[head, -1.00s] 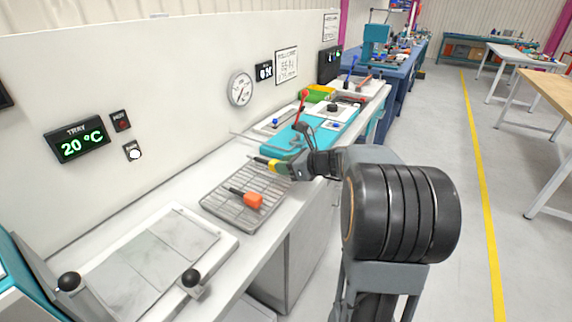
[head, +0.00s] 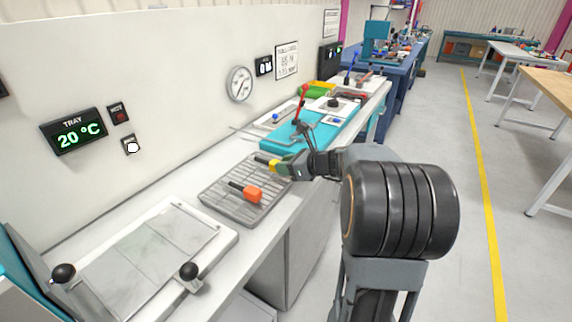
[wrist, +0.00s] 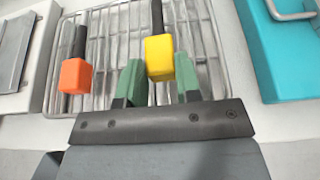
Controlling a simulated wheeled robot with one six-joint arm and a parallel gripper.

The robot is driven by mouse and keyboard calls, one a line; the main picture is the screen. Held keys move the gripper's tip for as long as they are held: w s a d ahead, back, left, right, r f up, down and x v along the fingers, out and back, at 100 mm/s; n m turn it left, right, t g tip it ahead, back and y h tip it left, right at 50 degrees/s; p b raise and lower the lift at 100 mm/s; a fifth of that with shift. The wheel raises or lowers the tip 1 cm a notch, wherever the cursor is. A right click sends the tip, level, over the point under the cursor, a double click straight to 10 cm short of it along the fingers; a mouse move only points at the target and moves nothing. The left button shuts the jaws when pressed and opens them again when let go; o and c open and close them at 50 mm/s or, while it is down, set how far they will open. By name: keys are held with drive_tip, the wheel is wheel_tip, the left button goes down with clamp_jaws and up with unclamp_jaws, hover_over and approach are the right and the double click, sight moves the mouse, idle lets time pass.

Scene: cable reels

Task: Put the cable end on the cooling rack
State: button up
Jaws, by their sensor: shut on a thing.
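The cable end in my grip is a yellow block (wrist: 159,58) with a black cable stub pointing away from me; it also shows in the head view (head: 272,164). My gripper (wrist: 155,82) has its green fingers on either side of the yellow block and is shut on it; it shows in the head view too (head: 280,166). The cooling rack (head: 212,198) is a wire grid on the bench. The yellow cable end is over its far right part; I cannot tell whether it touches the wires. An orange cable end (head: 252,194) with a black stub lies on the rack.
A pale plate press (head: 150,250) with black knobs is at the near left of the bench. A wall display (head: 75,138) reads TRAY 20 °C. The rack's left part around the orange end shows free wires.

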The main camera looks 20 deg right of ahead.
drive_tip(key=shift+f+b, duration=0.45)
drive_tip(key=shift+f, duration=0.25)
drive_tip(key=o, duration=1)
drive_tip(key=shift+r, duration=0.1)
drive_tip(key=p+v, duration=0.2)
drive_tip(key=v, duration=1.2)
wheel_tip(320, 180, up, 11)
drive_tip(key=p, duration=1.1)
drive_tip(key=shift+a, duration=0.1)
